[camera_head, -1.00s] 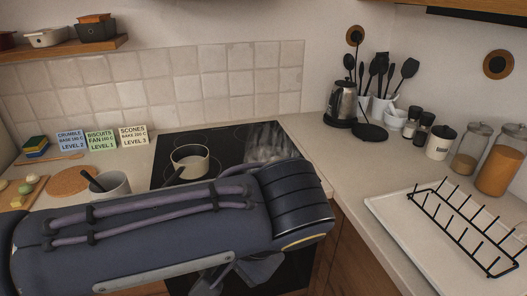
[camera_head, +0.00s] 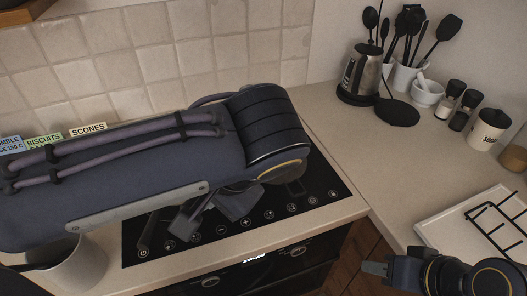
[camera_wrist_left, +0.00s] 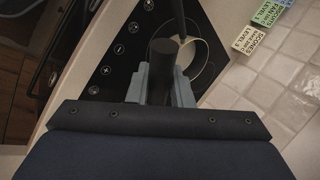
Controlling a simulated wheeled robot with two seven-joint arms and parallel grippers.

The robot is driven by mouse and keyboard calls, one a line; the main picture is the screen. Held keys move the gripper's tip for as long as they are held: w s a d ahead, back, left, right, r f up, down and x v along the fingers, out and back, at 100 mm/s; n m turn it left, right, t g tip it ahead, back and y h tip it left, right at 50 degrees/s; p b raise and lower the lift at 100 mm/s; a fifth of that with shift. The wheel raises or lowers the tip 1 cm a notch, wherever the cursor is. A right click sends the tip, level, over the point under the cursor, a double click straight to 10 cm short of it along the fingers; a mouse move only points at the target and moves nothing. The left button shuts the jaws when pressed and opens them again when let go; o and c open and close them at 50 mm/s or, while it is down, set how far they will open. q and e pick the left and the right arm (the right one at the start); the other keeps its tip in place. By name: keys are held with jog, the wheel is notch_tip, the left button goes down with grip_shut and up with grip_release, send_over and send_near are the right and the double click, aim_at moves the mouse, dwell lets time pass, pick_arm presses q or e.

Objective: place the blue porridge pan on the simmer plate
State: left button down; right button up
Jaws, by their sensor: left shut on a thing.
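My left gripper (camera_head: 215,208) is over the black hob (camera_head: 300,205). In the left wrist view it (camera_wrist_left: 160,88) is shut on a thick, dark, round handle (camera_wrist_left: 163,55). The body belonging to this handle is hidden, and no blue shows on it. Beyond the fingers, a light-rimmed round pan (camera_wrist_left: 208,62) appears to stand on the hob, with a thin dark handle (camera_wrist_left: 178,18). In the head view that thin handle (camera_head: 148,232) shows below my forearm, which hides the pan and most cooking zones. I cannot tell which zone is the simmer plate. My right gripper (camera_head: 375,268) is at lower right.
A kettle (camera_head: 360,75), utensil pots (camera_head: 405,78), a mortar (camera_head: 427,93) and jars stand at the back right. A white tray (camera_head: 450,228) with a black rack (camera_head: 495,225) lies at right. The middle counter is clear.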

pick_arm(q)
jog(key=w+d+f, duration=0.1)
jog(key=w+f, duration=0.1)
jog(key=w, duration=0.2)
jog(key=w+d+f+p, duration=0.1)
jog(key=w+d+f, duration=0.1)
jog(key=w+f, duration=0.1)
jog(key=w+d+f, duration=0.1)
jog(key=w+f, duration=0.2)
jog(key=w, duration=0.2)
jog(key=shift+d+f+p, duration=0.25)
jog(key=shift+d+p, duration=0.1)
jog(key=shift+w+f, duration=0.2)
jog(key=shift+f, duration=0.15)
notch_tip(320, 180, down, 4)
jog(key=shift+w+d+r, duration=0.15)
jog(key=shift+r, duration=0.05)
jog(key=c, duration=1.3)
grip_release()
jog(key=v, duration=1.2)
